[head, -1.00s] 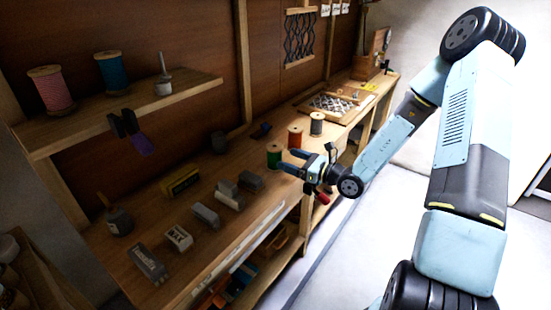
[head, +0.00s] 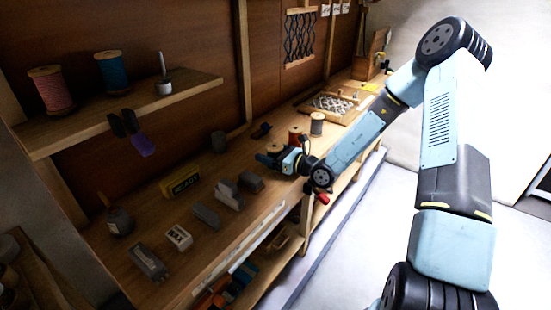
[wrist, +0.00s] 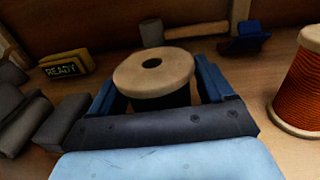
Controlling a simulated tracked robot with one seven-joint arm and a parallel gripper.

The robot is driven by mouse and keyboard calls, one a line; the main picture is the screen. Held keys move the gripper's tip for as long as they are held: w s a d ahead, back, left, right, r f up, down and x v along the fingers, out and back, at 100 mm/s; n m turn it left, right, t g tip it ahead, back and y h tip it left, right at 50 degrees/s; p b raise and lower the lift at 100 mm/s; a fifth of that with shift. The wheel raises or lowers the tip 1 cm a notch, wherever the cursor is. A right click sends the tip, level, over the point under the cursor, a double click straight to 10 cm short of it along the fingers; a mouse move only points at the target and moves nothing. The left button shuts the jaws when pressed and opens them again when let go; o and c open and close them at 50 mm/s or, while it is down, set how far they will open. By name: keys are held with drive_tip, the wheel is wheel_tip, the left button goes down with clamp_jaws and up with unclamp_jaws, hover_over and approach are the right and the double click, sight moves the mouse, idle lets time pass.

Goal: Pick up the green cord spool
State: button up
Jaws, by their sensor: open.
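The green cord spool (wrist: 153,74) stands upright on the bench in the wrist view, its pale wooden top flange facing up. Its wound cord looks nearly black in shadow, and its base is hidden behind my gripper's palm. My gripper (wrist: 154,84) is open, with one blue finger at the left and one at the right of the spool. I cannot tell whether either finger touches it. In the head view, the spool's top (head: 274,147) shows just above my gripper (head: 270,158), which hides most of the spool.
An orange cord spool (wrist: 302,88) stands close on the right, with a grey spool (head: 317,123) beyond it. A mallet (wrist: 185,32) and a blue object (wrist: 245,39) lie behind. A yellow READY block (wrist: 66,65) and grey blocks (wrist: 55,122) are on the left.

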drive_tip(key=c, duration=1.1)
drive_tip(key=shift+r, duration=0.15)
